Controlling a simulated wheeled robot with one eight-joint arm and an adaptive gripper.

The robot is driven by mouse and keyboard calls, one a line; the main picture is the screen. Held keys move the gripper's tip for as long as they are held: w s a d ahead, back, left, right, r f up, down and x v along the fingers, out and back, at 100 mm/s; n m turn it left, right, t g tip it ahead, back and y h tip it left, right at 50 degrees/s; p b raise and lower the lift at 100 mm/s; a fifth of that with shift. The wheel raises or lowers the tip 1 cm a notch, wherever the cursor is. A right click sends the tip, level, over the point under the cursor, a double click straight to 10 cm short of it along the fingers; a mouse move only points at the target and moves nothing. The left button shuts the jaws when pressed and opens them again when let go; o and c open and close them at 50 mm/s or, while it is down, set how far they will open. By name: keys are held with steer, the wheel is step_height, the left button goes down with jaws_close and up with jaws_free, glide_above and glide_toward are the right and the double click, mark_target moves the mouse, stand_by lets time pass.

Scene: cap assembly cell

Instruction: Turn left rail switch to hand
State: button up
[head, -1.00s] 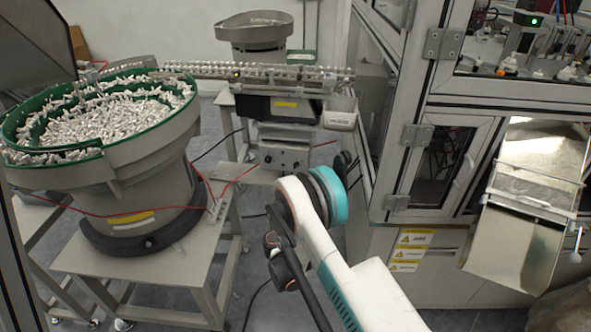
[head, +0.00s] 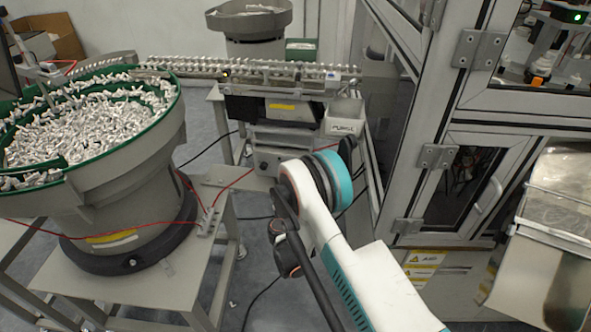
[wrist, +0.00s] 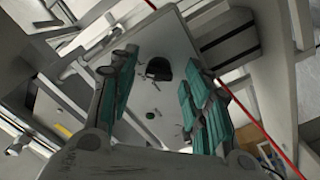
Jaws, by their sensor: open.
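The linear rail (head: 245,72), lined with small white parts, runs across the back in the head view. Below it stands a grey control box (head: 266,158), partly covered by my arm. In the wrist view a light panel (wrist: 150,105) lies beyond my fingers, with a black knob (wrist: 158,68) and several small switches or screws; labels are not readable. My gripper (wrist: 160,60) is open, its teal-padded fingers on either side of the knob in the picture, and nothing is between them. I cannot tell the gap to the panel. The gripper is hidden behind my arm in the head view.
A large bowl feeder (head: 120,180) full of white parts stands on a table at left, with a red cable (head: 225,188) beside it. A PURGE bin (head: 343,118) hangs at the rail's right end. The framed machine cabinet (head: 470,170) closes off the right side.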

steer(key=shift+w, duration=0.2)
steer(key=shift+c, duration=0.6)
jaws_close()
